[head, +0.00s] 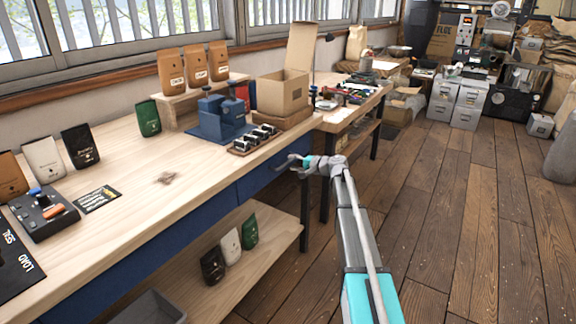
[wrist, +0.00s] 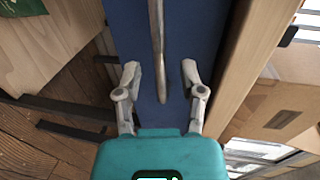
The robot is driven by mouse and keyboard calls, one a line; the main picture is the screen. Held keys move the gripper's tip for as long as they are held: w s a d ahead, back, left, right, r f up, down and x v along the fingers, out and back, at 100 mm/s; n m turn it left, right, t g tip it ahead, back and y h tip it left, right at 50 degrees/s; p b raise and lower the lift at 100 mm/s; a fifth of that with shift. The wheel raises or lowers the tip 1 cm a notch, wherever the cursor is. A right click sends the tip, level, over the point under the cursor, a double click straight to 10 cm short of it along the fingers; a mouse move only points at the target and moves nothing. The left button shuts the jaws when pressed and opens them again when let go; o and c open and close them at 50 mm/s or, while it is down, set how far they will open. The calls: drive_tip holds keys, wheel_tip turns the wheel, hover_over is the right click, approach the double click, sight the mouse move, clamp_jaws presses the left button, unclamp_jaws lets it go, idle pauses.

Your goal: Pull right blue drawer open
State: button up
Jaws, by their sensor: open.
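The right blue drawer (head: 262,176) is set under the front edge of the wooden workbench and looks shut. In the wrist view its blue front (wrist: 185,35) fills the middle, with a long pale bar handle (wrist: 157,45) running down it. My gripper (head: 286,163) is open at the drawer's right part. In the wrist view my gripper (wrist: 160,70) has one finger on each side of the handle, with gaps showing. The depth between fingertips and handle is hard to tell. In the head view the handle is not clearly visible.
The workbench (head: 130,215) carries coffee bags, a blue press (head: 216,122), a cardboard box (head: 283,92) and a control box (head: 44,212). A lower shelf (head: 270,242) holds several small bags. The wooden floor (head: 450,200) right of my arm is clear.

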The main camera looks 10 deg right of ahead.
drive_tip(key=shift+x, duration=1.4)
clamp_jaws()
